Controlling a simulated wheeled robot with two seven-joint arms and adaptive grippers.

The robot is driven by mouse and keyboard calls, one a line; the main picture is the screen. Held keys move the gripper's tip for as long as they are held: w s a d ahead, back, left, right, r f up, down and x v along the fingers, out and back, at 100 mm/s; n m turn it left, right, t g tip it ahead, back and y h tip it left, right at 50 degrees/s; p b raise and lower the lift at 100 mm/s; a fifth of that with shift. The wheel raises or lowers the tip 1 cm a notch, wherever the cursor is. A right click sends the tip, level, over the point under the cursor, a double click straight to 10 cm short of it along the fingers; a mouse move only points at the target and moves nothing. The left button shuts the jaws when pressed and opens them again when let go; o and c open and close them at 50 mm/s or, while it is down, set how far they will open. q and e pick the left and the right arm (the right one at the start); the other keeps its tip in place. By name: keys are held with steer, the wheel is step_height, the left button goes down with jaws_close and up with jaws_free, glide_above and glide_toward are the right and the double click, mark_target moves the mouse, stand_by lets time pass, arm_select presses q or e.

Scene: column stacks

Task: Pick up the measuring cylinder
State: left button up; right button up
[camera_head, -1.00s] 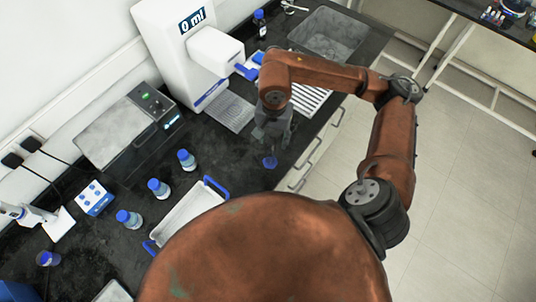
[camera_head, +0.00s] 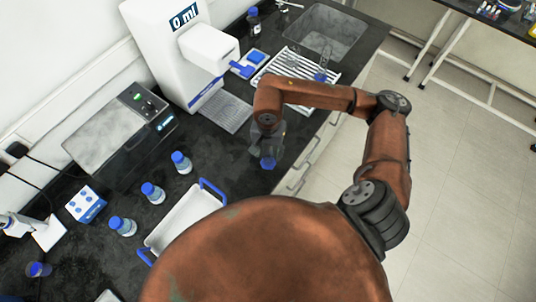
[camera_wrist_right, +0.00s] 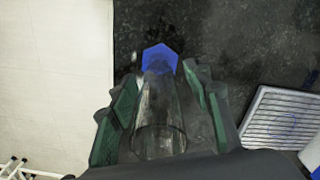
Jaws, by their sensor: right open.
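The measuring cylinder is clear glass with a blue hexagonal base. In the right wrist view its glass tube (camera_wrist_right: 158,115) stands between the two fingers, its blue base (camera_wrist_right: 160,58) beyond them on the black bench. In the head view its blue base (camera_head: 268,163) shows just below my right gripper (camera_head: 267,143), near the bench's front edge; the gripper hides most of the tube. My right gripper (camera_wrist_right: 163,108) is open, with its green-padded fingers on both sides of the tube and a gap visible at the right finger. My left gripper is not in view.
A white tray with blue handles (camera_head: 183,222) and several blue-capped bottles (camera_head: 152,193) stand left of the gripper. A white dispenser (camera_head: 165,50) and a striped rack (camera_head: 300,68) with glassware are behind it. A sink (camera_head: 325,32) lies farther back.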

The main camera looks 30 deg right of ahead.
steer(key=shift+f, duration=0.7)
steer(key=shift+c, duration=0.4)
jaws_close()
